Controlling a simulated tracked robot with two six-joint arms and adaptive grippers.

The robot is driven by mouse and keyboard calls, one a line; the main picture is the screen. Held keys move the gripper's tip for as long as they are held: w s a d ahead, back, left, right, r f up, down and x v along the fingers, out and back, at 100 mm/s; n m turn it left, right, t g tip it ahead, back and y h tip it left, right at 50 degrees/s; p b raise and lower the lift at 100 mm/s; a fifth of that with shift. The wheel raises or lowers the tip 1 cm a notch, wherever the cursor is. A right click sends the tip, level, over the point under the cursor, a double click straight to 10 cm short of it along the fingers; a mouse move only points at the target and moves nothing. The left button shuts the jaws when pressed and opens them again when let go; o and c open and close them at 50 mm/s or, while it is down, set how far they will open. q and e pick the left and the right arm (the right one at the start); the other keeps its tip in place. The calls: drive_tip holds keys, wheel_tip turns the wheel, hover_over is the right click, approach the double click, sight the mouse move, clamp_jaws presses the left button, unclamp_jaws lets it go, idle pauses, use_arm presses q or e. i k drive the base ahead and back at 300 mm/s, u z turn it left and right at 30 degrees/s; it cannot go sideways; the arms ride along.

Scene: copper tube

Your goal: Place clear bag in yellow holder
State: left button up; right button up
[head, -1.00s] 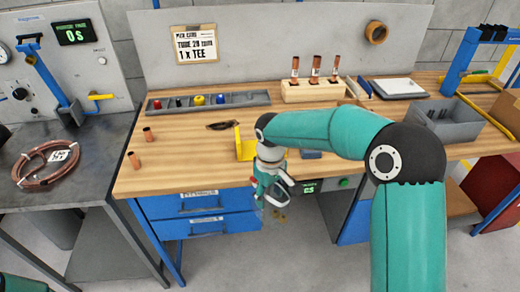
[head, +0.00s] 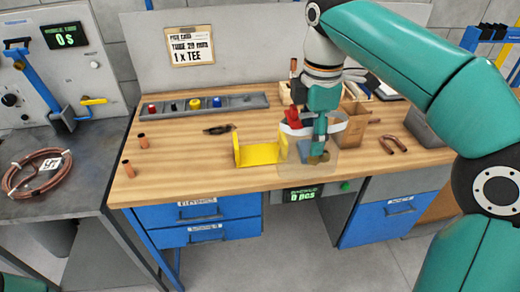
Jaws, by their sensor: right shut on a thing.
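The yellow holder (head: 260,154) stands on the wooden workbench near its front edge, with upright ends and an open middle. My right gripper (head: 312,146) is just to the right of it, pointing down and shut on the clear bag (head: 327,164). The bag is see-through and hangs beside the holder, with small brownish pieces visible low inside. The gripper hides part of the bag, and I cannot tell whether its bottom touches the bench. My left gripper is not in view.
Two short copper tubes (head: 129,169) stand at the bench's left. A grey parts tray (head: 205,105) lies at the back, with a dark tool (head: 219,129) in front. A cardboard box (head: 358,124) and copper bends (head: 391,145) are on the right. The bench left of the holder is mostly clear.

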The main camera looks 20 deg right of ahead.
sight(259, 154)
drive_tip(key=i, duration=0.85)
drive_tip(key=u, duration=0.05)
